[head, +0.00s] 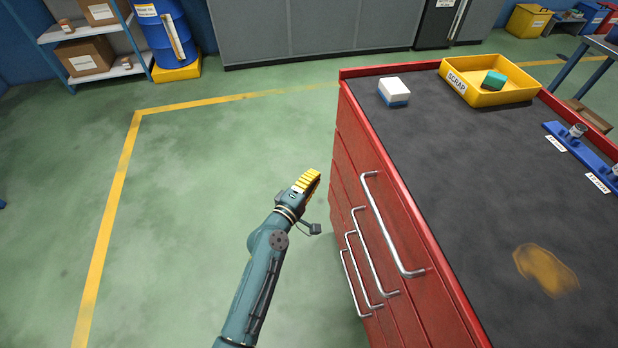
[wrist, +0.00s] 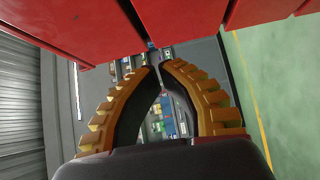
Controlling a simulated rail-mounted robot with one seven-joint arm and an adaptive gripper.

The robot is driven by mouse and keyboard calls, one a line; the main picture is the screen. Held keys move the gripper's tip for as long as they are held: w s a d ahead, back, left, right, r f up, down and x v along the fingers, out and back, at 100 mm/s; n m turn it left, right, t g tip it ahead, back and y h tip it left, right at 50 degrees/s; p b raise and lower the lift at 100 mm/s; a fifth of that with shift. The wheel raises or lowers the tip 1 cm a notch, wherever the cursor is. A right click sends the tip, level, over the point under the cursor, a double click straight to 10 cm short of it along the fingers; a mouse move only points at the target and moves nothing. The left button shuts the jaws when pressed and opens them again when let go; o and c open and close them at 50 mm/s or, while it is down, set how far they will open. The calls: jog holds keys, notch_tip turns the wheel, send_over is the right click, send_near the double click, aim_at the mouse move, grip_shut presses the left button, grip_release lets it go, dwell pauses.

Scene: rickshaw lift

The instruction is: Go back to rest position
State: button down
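My gripper (head: 308,182) is in the head view, over the green floor just left of the red drawer cabinet (head: 350,160). Its yellow ribbed fingers point up and to the right in the picture. In the wrist view the two fingers (wrist: 158,66) curve in and their tips almost meet, with nothing held between them. The cabinet's red drawer fronts (wrist: 185,20) fill the top of that view. Several silver drawer handles (head: 390,230) stick out on the side facing my arm, and the drawers look closed.
On the dark cabinet top are a white and blue block (head: 394,91), a yellow scrap tray (head: 515,97) with a green block (head: 494,80), and a blue rack (head: 590,155). A blue drum (head: 160,32) and shelf (head: 90,42) stand at back left. The left floor is clear.

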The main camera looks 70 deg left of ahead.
jog(key=shift+v, duration=1.2)
jog(key=shift+a, duration=0.1)
